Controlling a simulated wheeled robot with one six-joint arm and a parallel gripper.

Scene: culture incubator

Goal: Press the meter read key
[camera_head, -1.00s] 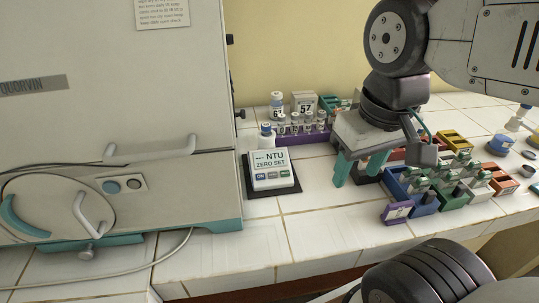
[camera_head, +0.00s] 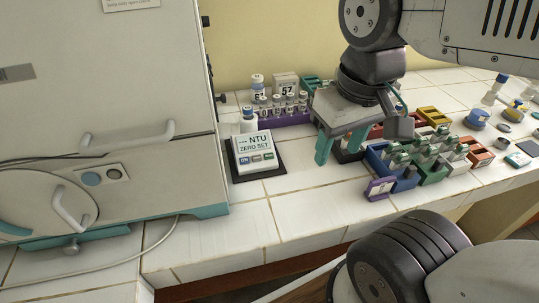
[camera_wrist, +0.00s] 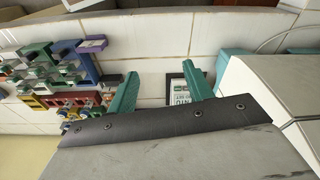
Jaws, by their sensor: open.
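The meter (camera_head: 255,151) is a small white box marked NTU and ZERO SET, on a dark base on the tiled bench. Its sloped front has a row of small keys (camera_head: 257,159), blue at the left, grey in the middle and green at the right. My gripper (camera_head: 334,150) has teal fingers, apart and empty, above the bench to the right of the meter. In the wrist view the meter (camera_wrist: 179,92) is partly hidden behind one finger of my gripper (camera_wrist: 160,85); its keys are not clear there.
A large incubator (camera_head: 150,75) stands left of the meter. Behind it are bottles and a purple vial rack (camera_head: 292,120). Coloured bins (camera_head: 430,155) lie right of my gripper. The bench front (camera_head: 310,210) is clear except for a cable at left.

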